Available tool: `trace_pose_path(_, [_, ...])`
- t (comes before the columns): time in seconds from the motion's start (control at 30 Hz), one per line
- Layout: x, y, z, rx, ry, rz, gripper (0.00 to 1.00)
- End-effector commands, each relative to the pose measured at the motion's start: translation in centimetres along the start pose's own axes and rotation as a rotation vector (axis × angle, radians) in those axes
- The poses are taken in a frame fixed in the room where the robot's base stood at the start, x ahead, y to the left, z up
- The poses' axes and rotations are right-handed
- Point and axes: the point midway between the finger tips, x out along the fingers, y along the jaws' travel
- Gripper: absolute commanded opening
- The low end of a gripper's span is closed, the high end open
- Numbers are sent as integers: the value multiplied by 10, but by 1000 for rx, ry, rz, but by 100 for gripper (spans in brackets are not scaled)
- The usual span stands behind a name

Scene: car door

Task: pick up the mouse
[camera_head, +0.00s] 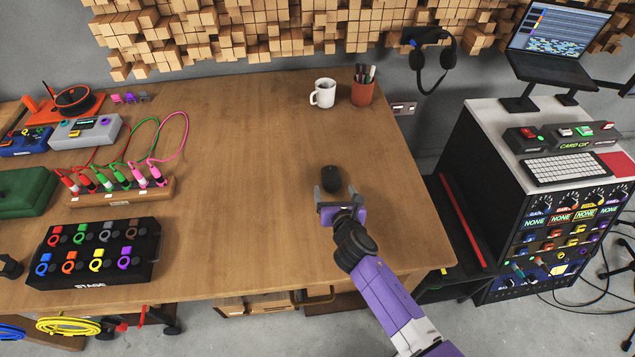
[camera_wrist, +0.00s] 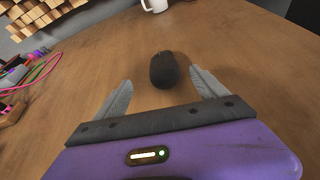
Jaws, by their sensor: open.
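A black computer mouse (camera_head: 331,178) lies on the wooden table (camera_head: 240,200), right of the table's middle. My gripper (camera_head: 334,192) is open and just in front of the mouse, on its near side. In the wrist view the mouse (camera_wrist: 164,70) sits ahead, roughly centred between the two spread fingers of my gripper (camera_wrist: 162,92). Nothing is between the fingertips, and the mouse looks apart from them.
A white mug (camera_head: 322,93) and a red pen cup (camera_head: 362,88) stand farther back on the table. A black stage box (camera_head: 98,252) and a rack of coloured plugs (camera_head: 122,188) are on the left. The tabletop around the mouse is clear.

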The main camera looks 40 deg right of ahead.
Motion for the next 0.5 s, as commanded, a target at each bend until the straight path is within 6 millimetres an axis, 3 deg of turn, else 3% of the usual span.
trace_pose_path(0.2, [2, -3, 0, -105, 4, -11, 82])
trace_pose_path(0.5, [31, -3, -1, -109, 3, -11, 82])
